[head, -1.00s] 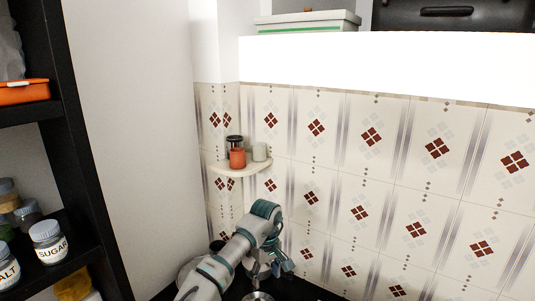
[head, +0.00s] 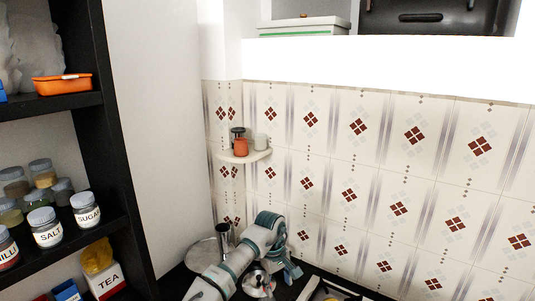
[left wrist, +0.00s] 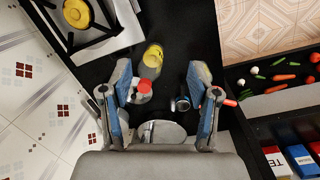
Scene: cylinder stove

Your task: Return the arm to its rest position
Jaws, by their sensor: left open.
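My left arm comes in from the bottom of the head view, and its gripper (head: 290,272) is low in front of the tiled wall, partly hidden by my own wrist. In the left wrist view the gripper (left wrist: 161,78) is open, its two blue-padded fingers apart with nothing held between them. Beyond the fingers, on the dark counter, are a yellowish cylinder (left wrist: 152,58), a red-and-white item (left wrist: 143,90) and a small dark item (left wrist: 181,104). My right gripper does not show.
A corner shelf (head: 247,156) holds a red jar (head: 241,147) and a pale cup (head: 261,141). A black rack (head: 112,150) at left holds labelled jars, including sugar (head: 86,210). A stove burner (left wrist: 80,14) is at upper left in the wrist view.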

